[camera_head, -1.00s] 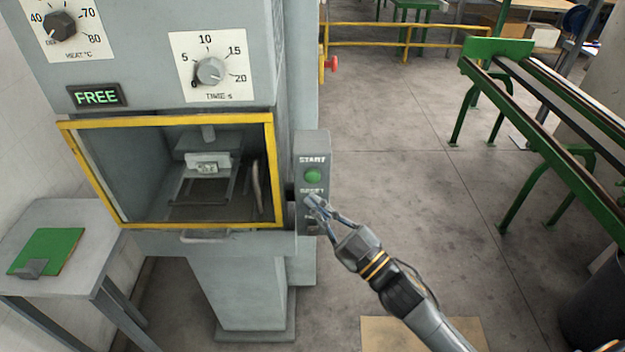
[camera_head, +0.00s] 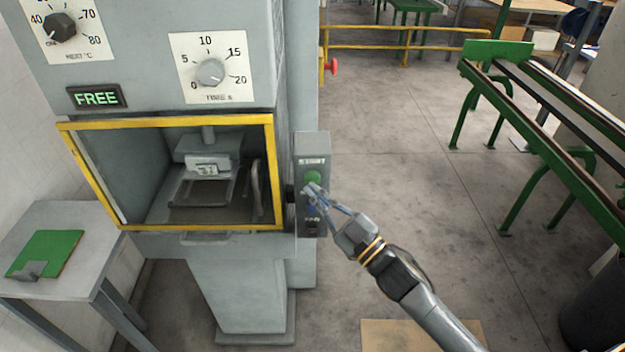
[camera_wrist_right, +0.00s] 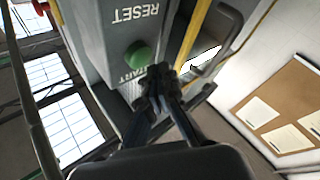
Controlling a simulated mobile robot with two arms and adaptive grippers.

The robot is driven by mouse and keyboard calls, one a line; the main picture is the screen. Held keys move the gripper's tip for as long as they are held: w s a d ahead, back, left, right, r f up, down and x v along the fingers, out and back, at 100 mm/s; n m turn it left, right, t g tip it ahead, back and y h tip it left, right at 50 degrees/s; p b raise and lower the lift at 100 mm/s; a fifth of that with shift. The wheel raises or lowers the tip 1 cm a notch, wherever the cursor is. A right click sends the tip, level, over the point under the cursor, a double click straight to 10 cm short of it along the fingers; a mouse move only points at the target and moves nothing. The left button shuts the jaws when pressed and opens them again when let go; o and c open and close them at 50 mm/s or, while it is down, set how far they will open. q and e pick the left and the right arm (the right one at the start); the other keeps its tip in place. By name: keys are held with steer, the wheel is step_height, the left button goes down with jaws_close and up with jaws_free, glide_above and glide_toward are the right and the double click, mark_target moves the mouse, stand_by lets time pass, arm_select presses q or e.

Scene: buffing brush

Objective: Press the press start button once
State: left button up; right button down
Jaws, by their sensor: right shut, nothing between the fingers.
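The green start button (camera_head: 313,178) sits on a grey control box on the right side of the press, under the START label. It also shows in the wrist view as a round green dome (camera_wrist_right: 138,54), between the START and RESET labels. My right gripper (camera_head: 312,191) is shut and empty, its tips just below the button in the head view and overlapping its lower edge. In the wrist view the fingertips (camera_wrist_right: 158,74) are close beside the button; I cannot tell whether they touch it. My arm covers part of the RESET area. My left gripper is out of view.
The press has a yellow-framed window (camera_head: 270,170), a lit FREE sign (camera_head: 96,97) and a time dial (camera_head: 210,72). A side table (camera_head: 60,215) with a green board stands left. Green rails (camera_head: 545,115) stand right. The floor between is open.

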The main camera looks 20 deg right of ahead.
steer(key=shift+w, duration=0.15)
stand_by(0.8)
steer(key=shift+w+d, duration=0.15)
steer(key=shift+w, duration=0.15)
steer(key=shift+w+d, duration=0.15)
steer(key=shift+w, duration=0.35)
stand_by(0.7)
steer(key=shift+s, duration=0.1)
steer(key=shift+s+a, duration=0.25)
steer(key=shift+s, duration=0.6)
steer(key=shift+p, duration=0.3)
steer(key=shift+s+a+p, duration=0.2)
steer(key=shift+s+a, duration=0.05)
steer(key=shift+s, duration=0.55)
steer(key=shift+s+a+p, duration=0.2)
steer(key=shift+s+a, duration=0.05)
steer(key=shift+s, duration=0.55)
steer(key=shift+s+a+p, duration=0.2)
steer(key=shift+s+a, duration=0.05)
steer(key=shift+s, duration=0.55)
steer(key=shift+f, duration=0.1)
